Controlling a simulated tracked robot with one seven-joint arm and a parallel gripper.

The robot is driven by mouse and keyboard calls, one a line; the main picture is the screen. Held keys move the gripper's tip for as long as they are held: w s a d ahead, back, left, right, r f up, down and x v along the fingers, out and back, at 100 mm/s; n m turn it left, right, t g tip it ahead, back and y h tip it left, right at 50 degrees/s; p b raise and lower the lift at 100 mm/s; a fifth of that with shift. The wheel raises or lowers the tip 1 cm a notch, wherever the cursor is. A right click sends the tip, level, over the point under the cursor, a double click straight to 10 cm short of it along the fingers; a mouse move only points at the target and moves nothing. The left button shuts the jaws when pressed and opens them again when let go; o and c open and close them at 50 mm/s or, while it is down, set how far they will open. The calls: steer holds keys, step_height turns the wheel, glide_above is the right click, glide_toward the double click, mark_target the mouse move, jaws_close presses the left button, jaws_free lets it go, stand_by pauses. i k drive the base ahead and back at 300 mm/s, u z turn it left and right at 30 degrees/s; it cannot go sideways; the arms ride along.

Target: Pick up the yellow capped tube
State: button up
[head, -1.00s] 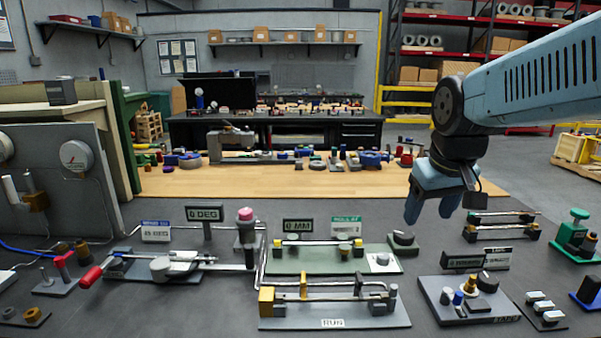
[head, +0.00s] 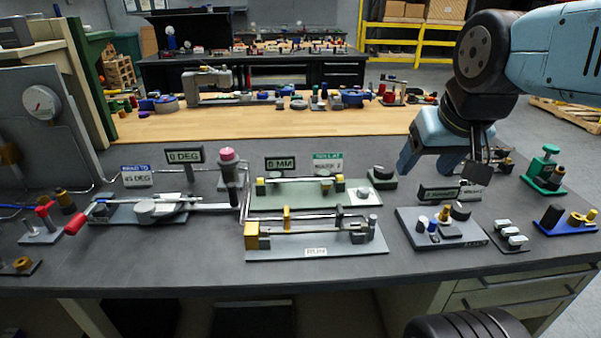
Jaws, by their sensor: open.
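My gripper (head: 430,168) hangs above the right part of the bench, pointing down. It is open and empty, to the right of this tube and apart from it. A rack of tubes (head: 502,152) behind my gripper is mostly hidden, so its tube ends cannot be read.
A grey valve block (head: 440,230) and a tilted dark sign (head: 452,192) stand below my gripper. A green clamp (head: 545,165) and a blue fixture (head: 567,225) are at the right. A red-handled lever (head: 75,222) is at the left.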

mark_target(339, 178)
steer(key=u, duration=0.5)
steer(key=k, duration=1.25)
steer(key=u, duration=0.7)
steer(key=i, duration=1.65)
steer(key=z, duration=0.65)
